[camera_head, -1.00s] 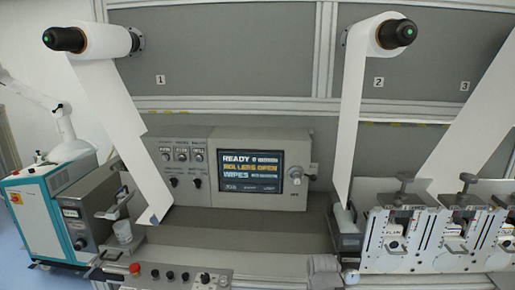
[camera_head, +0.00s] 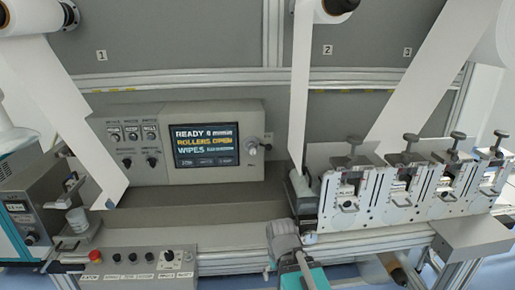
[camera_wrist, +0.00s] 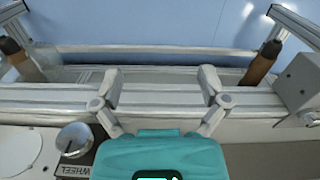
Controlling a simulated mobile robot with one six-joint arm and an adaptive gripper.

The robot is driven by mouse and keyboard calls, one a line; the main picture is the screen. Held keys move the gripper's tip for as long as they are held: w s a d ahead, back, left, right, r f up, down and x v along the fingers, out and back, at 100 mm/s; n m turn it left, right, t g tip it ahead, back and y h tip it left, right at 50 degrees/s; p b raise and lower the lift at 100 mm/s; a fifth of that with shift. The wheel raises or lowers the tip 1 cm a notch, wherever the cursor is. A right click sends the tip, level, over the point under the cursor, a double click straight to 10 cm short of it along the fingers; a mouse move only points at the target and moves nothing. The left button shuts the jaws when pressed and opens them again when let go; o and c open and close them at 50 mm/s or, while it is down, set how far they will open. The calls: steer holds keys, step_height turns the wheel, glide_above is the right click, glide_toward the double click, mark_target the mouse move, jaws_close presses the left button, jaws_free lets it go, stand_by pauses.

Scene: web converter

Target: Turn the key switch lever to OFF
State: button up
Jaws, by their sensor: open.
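The grey control cabinet holds a lit screen (camera_head: 206,146) reading READY, ROLLERS OPEN, WIPES. Right of the screen is a pale round knob with a small lever-like part (camera_head: 252,149). Two dark rotary switches (camera_head: 152,162) sit left of the screen under small dials. Their labels are too small to read, so I cannot tell which control is the key switch or where it points. My gripper (camera_wrist: 162,84) is open and empty in the wrist view, fingers spread over a metal rail. Its teal body shows low in the head view, away from the cabinet.
A front panel carries a red button (camera_head: 95,255) and several black knobs. Roller units (camera_head: 345,203) stand at the right, and white web strips hang at both sides. The wrist view shows a metal knob (camera_wrist: 75,137) beside a WHEEL label. The grey bench before the screen is clear.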

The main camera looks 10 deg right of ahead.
steer(key=shift+w+r, duration=0.1)
steer(key=c, duration=0.4)
steer(key=shift+w+r+p, duration=0.4)
steer(key=shift+r+p, duration=0.1)
steer(key=shift+p, duration=0.1)
steer(key=c, duration=0.5)
steer(key=shift+w+d+r+t+p, duration=0.15)
steer(key=shift+w+r+t+p, duration=0.35)
steer(key=shift+w+r+p, duration=0.4)
jaws_close()
steer(key=w+d+r+t+p, duration=0.2)
steer(key=w+r+t+p, duration=0.1)
steer(key=w+r+p, duration=0.5)
steer(key=w+d+r+m+t+p, duration=0.1)
steer(key=w+r+t+p, duration=0.3)
steer(key=w+r+p, duration=0.5)
steer(key=w+d+r+m+t+p, duration=0.1)
steer(key=w+d+r+t+p, duration=0.2)
steer(key=w+r+p, duration=0.5)
step_height(320, 180, up, 9)
steer(key=shift+w+d+y+p, duration=0.3)
steer(key=shift+w+p, duration=0.05)
steer(key=shift+w, duration=0.1)
